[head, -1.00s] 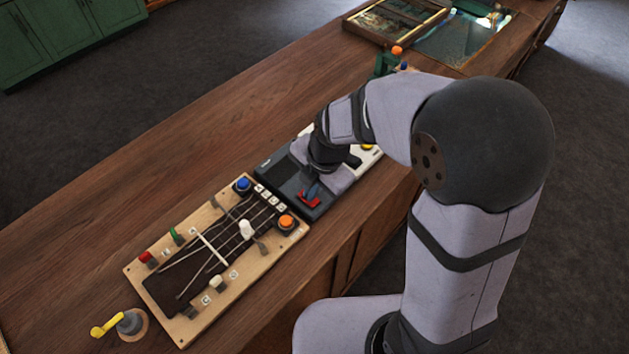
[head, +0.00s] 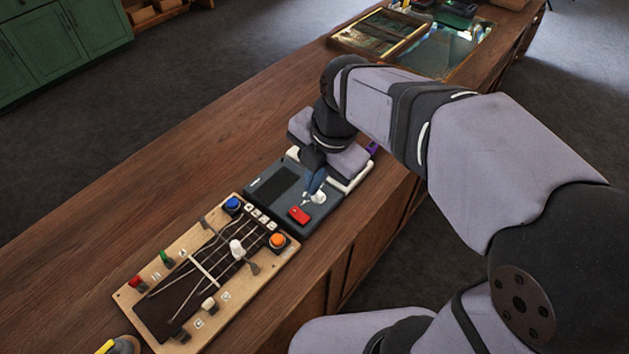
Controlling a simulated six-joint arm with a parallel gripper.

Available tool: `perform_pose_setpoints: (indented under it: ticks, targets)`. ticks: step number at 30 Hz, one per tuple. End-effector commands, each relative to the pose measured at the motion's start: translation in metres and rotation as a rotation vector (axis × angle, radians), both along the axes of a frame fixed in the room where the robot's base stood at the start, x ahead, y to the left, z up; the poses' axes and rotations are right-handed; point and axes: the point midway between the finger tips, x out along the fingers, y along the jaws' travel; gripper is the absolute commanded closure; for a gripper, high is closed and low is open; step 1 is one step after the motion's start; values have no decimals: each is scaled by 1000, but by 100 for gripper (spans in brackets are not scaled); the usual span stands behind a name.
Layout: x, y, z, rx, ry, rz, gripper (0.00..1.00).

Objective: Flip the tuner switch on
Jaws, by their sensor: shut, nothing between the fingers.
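The tuner seems to be the dark grey box (head: 263,203) with a black grille panel, lying on the wooden counter. A red rocker switch (head: 299,214) sits near its front edge, with a pale round part (head: 318,197) just behind it. My gripper (head: 308,200) points down over the box, shut and empty. Its fingertips are close behind the red switch, beside the pale part. I cannot tell whether they touch either, or which way the switch is set.
A wooden board (head: 120,297) with strings, coloured buttons and pegs lies left of the box. A white-framed item (head: 352,184) is partly hidden behind my wrist. The wooden counter (head: 150,215) is clear along its far side.

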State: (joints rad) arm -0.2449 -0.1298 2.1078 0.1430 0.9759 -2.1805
Motion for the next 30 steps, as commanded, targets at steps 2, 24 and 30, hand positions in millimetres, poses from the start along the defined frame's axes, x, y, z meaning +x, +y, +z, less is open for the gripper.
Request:
perform_pose_setpoints:
  ticks: [2,24,30]
  targets:
    - [-1,-1,3,-1,-1,0,100]
    - [6,4,1,22,-27,-1,100]
    - [8,7,5,35,-42,-1,100]
